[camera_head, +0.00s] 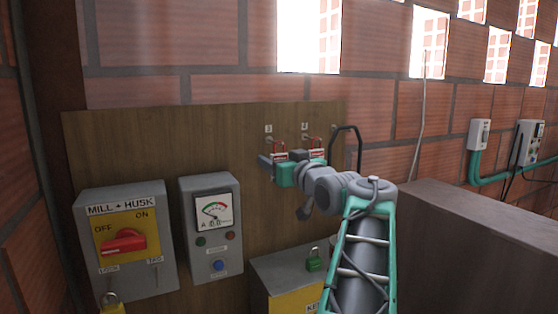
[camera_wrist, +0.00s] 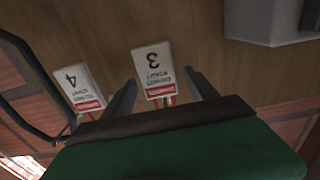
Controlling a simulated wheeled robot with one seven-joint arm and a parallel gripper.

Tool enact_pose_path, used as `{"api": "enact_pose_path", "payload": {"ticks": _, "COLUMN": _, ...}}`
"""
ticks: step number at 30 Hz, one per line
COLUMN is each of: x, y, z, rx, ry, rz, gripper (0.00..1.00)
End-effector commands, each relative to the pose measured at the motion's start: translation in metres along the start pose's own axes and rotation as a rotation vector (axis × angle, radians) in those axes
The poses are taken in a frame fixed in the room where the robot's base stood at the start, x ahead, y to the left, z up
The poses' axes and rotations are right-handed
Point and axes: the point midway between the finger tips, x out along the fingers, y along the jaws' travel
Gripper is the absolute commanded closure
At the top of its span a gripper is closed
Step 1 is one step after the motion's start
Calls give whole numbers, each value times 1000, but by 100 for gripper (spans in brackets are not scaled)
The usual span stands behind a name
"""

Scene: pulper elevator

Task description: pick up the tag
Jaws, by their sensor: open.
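Two white tags with red bands and red loops hang side by side on the wooden board. Tag 3 (camera_head: 280,157) is on the left in the head view; in the wrist view it appears upside down (camera_wrist: 153,66). Tag 4 (camera_head: 317,153) is to its right in the head view and shows at the left in the wrist view (camera_wrist: 80,86). My gripper (camera_head: 279,159) is open at the board. In the wrist view its dark fingers (camera_wrist: 160,84) stand on either side of tag 3, with tag 4 outside them. Contact with tag 3 cannot be told.
A MILL + HUSK switch box (camera_head: 127,240) and a meter box (camera_head: 211,228) are mounted left of the tags. Below is a grey and yellow box (camera_head: 288,272) with a green padlock (camera_head: 314,260). A brown block (camera_head: 470,245) stands at right.

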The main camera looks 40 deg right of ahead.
Motion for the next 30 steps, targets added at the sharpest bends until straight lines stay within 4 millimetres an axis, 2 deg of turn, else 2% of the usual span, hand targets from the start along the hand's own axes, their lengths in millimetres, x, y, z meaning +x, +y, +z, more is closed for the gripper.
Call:
{"api": "enact_pose_path", "payload": {"ticks": 1, "x": 11, "y": -2, "z": -8, "rx": 3, "ry": -3, "rz": -5, "gripper": 33}}
{"api": "enact_pose_path", "payload": {"ticks": 5, "x": 30, "y": -1, "z": -4, "rx": 1, "ry": -2, "rz": -2, "gripper": 33}}
{"api": "enact_pose_path", "payload": {"ticks": 12, "x": 32, "y": 0, "z": 0, "rx": 0, "ry": -2, "rz": 1, "gripper": 33}}
{"api": "enact_pose_path", "payload": {"ticks": 30, "x": 32, "y": 0, "z": 0, "rx": 0, "ry": -2, "rz": 1, "gripper": 82}}
